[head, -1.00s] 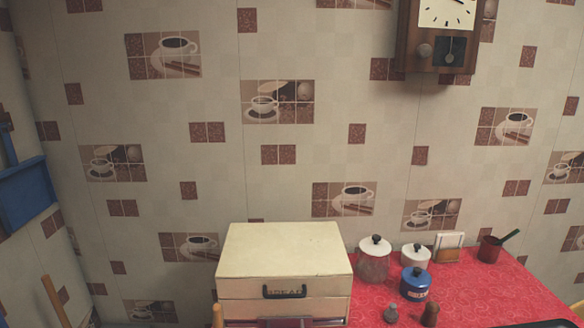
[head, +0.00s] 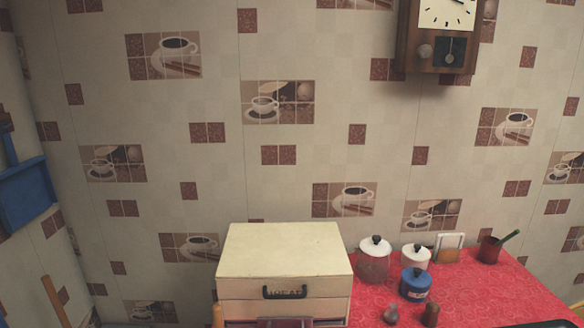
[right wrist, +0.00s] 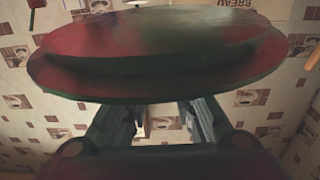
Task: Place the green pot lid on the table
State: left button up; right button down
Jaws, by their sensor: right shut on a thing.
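The green pot lid (right wrist: 160,62) fills the upper part of the right wrist view, seen nearly edge-on. It is dark green, with a broad red tint over its left part. My right gripper (right wrist: 152,112) is shut on the lid, with its two fingers running up to the lid's underside. The exact grip point is hidden behind the rim. The table with its red patterned oilcloth (head: 480,300) is at the lower right of the head view. Neither gripper shows in the head view, and my left gripper is in no frame.
A cream bread box (head: 285,250) stands left of the red cloth.

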dwell(0.5)
jog(key=a+n+y, duration=0.1)
jog(key=a+y, duration=0.1)
jog(key=a+r+n+y, duration=0.1)
jog(key=a+y, duration=0.1)
jog(key=a, duration=0.1)
jog(key=a+n+g+y, duration=0.1)
jog(key=a+n+y, duration=0.1)
jog(key=shift+s+a+r+y, duration=0.15)
jog(key=shift+s+r+y, duration=0.05)
jog(key=shift+s+y, duration=0.15)
jog(key=shift+s+a+n+g+y, duration=0.3)
jog(key=shift+a+n+y, duration=0.2)
jog(key=shift+a, duration=0.15)
jog(key=w+d+f, duration=0.2)
jog(key=w, duration=0.5)
jog(key=w+d+f, duration=0.2)
jog(key=w, duration=0.6)
jog(key=shift+w+d+f+p, duration=0.2)
jog(key=shift+d+f+p, duration=0.05)
jog(key=shift+f+p, duration=0.15)
